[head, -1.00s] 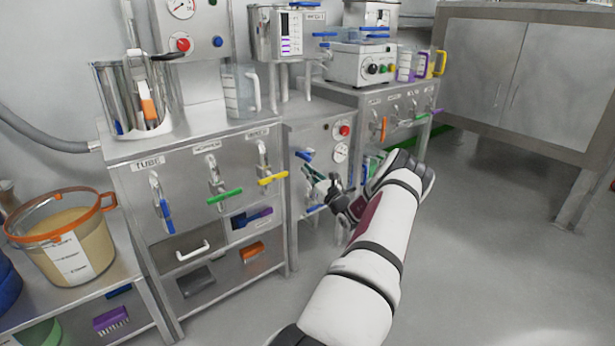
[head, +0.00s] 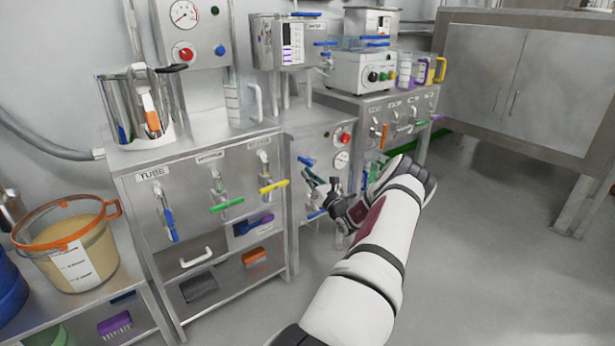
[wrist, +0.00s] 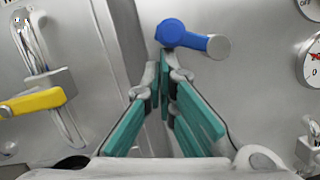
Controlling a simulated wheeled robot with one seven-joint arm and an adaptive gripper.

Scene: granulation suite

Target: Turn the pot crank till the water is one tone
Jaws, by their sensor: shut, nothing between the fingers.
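A steel pot (head: 112,112) stands on top of the cabinet at the left in the head view. A black handle (head: 172,68) juts right from its top; I cannot tell for sure whether this is the crank. The water inside is hidden. My gripper (head: 314,180) is well right of the pot and lower, in front of the middle cabinet's panel. In the wrist view its teal fingers (wrist: 164,82) converge, shut and empty. A blue lever (wrist: 182,36) with a grey end is on the panel just beyond the fingertips; contact is not clear.
A yellow lever (wrist: 32,102) is left of my fingers. The left cabinet (head: 140,215) carries blue, green and yellow levers. A clear jug (head: 243,104) stands right of the pot. An orange-rimmed bucket (head: 62,240) is at lower left. Floor (head: 480,250) at right is clear.

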